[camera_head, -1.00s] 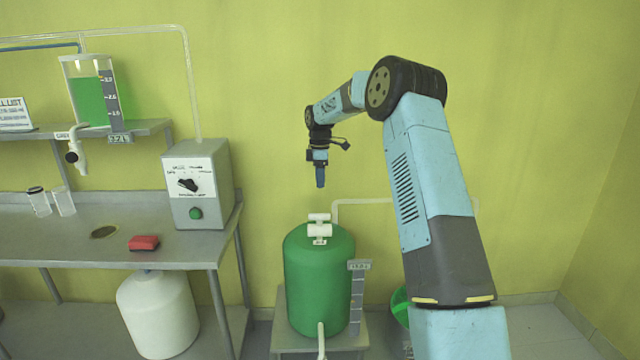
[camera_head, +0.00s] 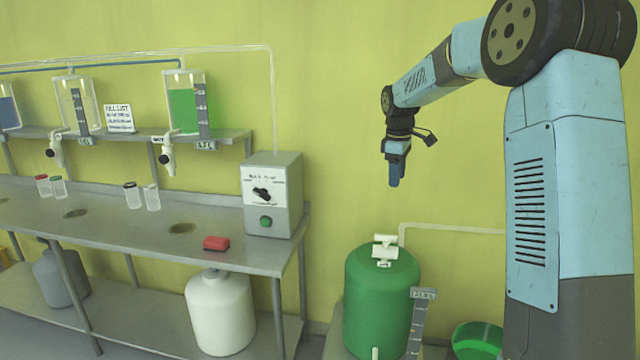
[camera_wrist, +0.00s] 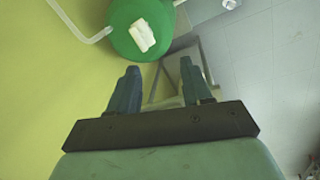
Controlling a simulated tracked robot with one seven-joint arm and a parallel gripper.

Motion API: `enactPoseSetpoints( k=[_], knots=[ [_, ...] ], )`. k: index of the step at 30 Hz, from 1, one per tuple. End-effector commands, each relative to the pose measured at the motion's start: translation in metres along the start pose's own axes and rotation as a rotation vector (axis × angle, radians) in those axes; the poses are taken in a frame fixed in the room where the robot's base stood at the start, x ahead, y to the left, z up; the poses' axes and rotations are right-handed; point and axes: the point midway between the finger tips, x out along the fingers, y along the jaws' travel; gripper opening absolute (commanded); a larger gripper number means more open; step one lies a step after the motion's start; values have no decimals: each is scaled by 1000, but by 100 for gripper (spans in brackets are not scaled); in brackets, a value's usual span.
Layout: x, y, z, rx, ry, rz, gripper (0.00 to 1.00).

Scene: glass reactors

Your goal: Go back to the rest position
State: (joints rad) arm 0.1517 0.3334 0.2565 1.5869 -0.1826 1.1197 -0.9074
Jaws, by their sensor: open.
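My gripper (camera_head: 394,178) hangs fingers-down from my raised blue arm, in front of the yellow-green wall, above and near the green tank. It is empty. In the wrist view my gripper (camera_wrist: 157,85) shows two dark fingers spread apart with nothing between them. The green tank (camera_head: 375,310) with a white valve (camera_head: 385,250) on top stands at the lower right; the tank also shows in the wrist view (camera_wrist: 122,42), beyond the fingertips.
A steel bench (camera_head: 130,228) at left holds a grey control box (camera_head: 273,200), a red block (camera_head: 216,243) and clear cups. A shelf (camera_head: 235,135) above bears liquid vessels. A white jug (camera_head: 220,310) sits below. A green basin (camera_head: 478,340) is right of the tank.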

Motion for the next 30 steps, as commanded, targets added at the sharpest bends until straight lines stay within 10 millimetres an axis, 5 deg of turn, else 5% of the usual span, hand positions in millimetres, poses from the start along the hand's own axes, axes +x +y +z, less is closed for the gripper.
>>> enactPoseSetpoints(
  k=[15, 30],
  knots=[
    [-81, -108, 63, 312, 49, 103, 49],
    [-111, -218, 134, 638, 156, 158, 49]
  ],
)
